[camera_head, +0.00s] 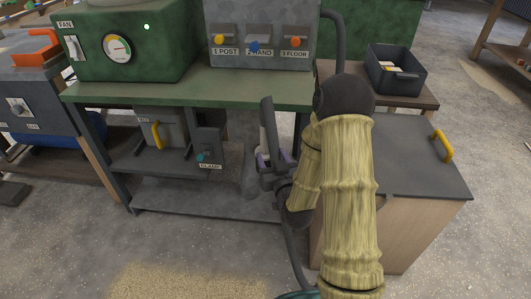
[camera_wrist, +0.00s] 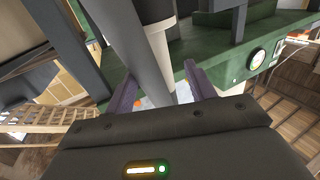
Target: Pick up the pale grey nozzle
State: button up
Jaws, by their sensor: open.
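A pale grey tube (camera_wrist: 136,42), which looks like the nozzle, runs down from the top of the wrist view. Its lower end shows between the two purple-lined fingers of my gripper (camera_wrist: 162,92). The fingers stand apart, with a gap on the right. I cannot tell how deep the tube lies between them. In the head view my gripper (camera_head: 268,150) is beside the right end of the green bench, below its top. The nozzle is hard to make out there, partly hidden by the gripper and arm.
The green bench (camera_head: 200,88) carries a fan box (camera_head: 135,45) and a grey switch panel (camera_head: 262,30). Lower shelves (camera_head: 190,200) hold a clamp box (camera_head: 209,142). A wooden cabinet (camera_head: 420,175) with a yellow handle and a dark bin (camera_head: 393,75) stand right. Floor is free in front.

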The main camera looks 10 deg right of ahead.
aim_at(267, 145)
jog(key=shift+w+a, duration=0.1)
jog(key=shift+w, duration=1.2)
jog(key=shift+p, duration=0.3)
jog(key=shift+w+f+p, duration=0.2)
jog(key=shift+w+p, duration=0.4)
jog(key=shift+w, duration=2)
grip_shut()
